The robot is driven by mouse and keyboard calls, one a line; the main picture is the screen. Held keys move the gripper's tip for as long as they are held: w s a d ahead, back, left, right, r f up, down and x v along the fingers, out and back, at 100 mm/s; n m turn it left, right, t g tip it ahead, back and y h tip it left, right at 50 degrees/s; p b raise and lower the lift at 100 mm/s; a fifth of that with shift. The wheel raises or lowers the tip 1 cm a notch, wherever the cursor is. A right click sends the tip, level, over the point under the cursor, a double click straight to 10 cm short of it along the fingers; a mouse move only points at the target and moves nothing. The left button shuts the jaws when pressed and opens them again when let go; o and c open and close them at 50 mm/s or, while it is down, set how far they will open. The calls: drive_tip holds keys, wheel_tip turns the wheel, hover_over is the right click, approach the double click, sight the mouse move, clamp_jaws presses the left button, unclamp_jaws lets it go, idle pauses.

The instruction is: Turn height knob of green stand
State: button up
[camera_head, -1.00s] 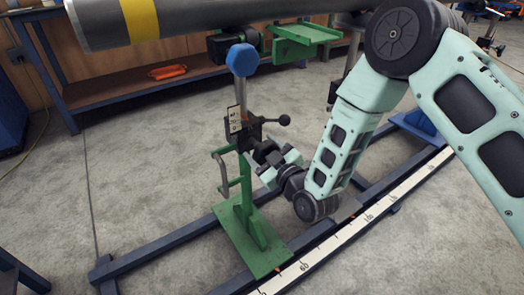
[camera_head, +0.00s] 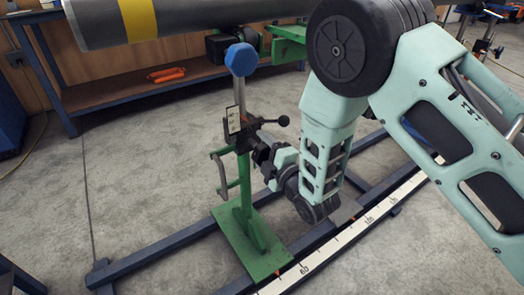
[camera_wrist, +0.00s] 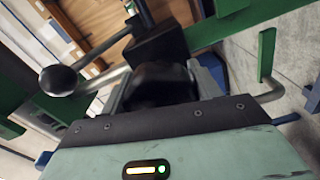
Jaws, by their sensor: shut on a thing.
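The green stand (camera_head: 244,190) stands upright on a green foot plate over the blue floor rails. It has a black clamp block on its post and a lever with a black ball end (camera_head: 283,121). The ball also shows at left in the wrist view (camera_wrist: 60,80). My gripper (camera_head: 260,153) is at the right side of the clamp block, shut on the dark height knob (camera_wrist: 163,84). In the wrist view the knob sits between the jaws, and its far side is hidden. In the head view my gripper covers most of the knob.
A large grey pipe (camera_head: 200,15) with a yellow band lies above the stand, close to its blue-topped post (camera_head: 241,60). A curved handle (camera_head: 221,175) is on the stand's left. A white scale strip (camera_head: 345,236) runs along the rail. Floor at left is clear.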

drive_tip(key=n, duration=0.5)
drive_tip(key=shift+d, duration=0.1)
idle(0.5)
drive_tip(key=o, duration=1)
drive_tip(key=shift+s, duration=0.1)
